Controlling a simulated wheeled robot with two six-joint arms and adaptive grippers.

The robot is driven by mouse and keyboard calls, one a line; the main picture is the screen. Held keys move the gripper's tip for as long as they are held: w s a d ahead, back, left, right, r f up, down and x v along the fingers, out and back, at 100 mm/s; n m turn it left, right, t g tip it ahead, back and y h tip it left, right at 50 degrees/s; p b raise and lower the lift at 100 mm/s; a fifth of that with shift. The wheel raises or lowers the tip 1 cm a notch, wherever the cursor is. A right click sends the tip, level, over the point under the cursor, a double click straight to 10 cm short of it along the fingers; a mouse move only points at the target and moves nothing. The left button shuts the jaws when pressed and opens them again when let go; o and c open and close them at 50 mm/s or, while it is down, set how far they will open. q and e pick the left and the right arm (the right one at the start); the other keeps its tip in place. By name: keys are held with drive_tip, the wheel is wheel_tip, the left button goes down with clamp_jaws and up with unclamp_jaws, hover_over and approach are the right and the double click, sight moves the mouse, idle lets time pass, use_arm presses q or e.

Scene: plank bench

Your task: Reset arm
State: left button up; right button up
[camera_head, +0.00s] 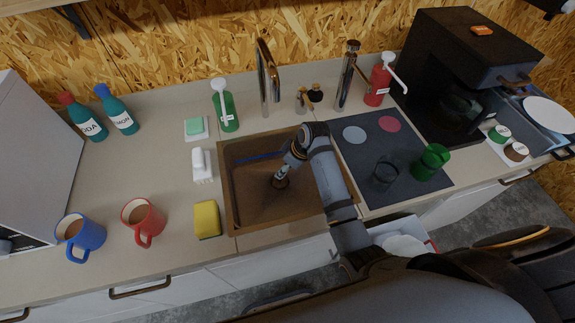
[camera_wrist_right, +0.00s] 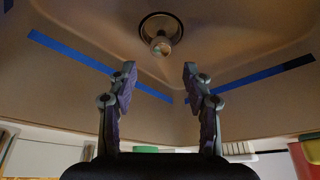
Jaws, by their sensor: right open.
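My right arm comes in from the lower right in the head view and bends down into the brown sink (camera_head: 250,205). My right gripper (camera_head: 281,179) points down inside the sink, near its bottom. In the right wrist view the two fingers of the right gripper (camera_wrist_right: 158,84) are apart with nothing between them. The round drain (camera_wrist_right: 160,34) with a metal knob shows beyond the fingertips, and blue strips run along the sink wall. My left gripper is in neither view.

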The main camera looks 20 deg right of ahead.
drive_tip(key=v, duration=0.3)
idle(0.5)
